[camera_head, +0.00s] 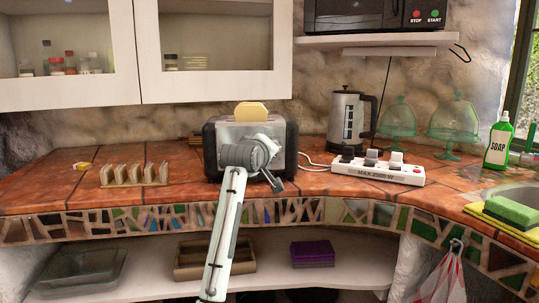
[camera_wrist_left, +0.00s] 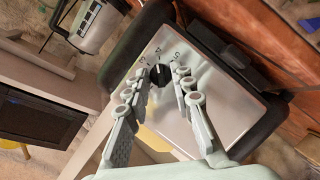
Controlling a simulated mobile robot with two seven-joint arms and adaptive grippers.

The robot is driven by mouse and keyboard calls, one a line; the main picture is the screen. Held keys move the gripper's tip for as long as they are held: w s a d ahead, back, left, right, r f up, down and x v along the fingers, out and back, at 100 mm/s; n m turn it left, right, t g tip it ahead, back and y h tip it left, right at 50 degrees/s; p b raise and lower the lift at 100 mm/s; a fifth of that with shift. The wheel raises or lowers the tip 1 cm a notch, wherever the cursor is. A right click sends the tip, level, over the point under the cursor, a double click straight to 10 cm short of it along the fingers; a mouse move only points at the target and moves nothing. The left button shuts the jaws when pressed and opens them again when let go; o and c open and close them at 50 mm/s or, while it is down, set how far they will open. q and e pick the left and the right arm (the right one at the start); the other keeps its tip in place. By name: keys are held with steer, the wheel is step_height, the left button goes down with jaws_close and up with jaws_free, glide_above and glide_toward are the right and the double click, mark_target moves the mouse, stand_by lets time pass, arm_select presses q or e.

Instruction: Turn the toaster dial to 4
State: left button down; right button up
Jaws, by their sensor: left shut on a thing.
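The toaster (camera_head: 210,150) stands on the tiled counter, black at the ends with a shiny metal front and a slice of bread (camera_head: 250,112) in its top. My left gripper (camera_wrist_left: 161,82) is shut on the dial, one finger on each side. In the head view my left gripper (camera_head: 268,152) is in front of the toaster and hides the dial. My right gripper is not in view.
A white power strip (camera_head: 385,173) and a kettle (camera_head: 347,120) stand to the right.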

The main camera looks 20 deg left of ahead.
arm_select(q)
steer(key=shift+r+m, duration=0.15)
steer(key=shift+m, duration=0.15)
stand_by(0.4)
steer(key=c, duration=1.3)
jaws_free()
steer(key=v, duration=1.2)
steer(key=shift+w+r, duration=0.1)
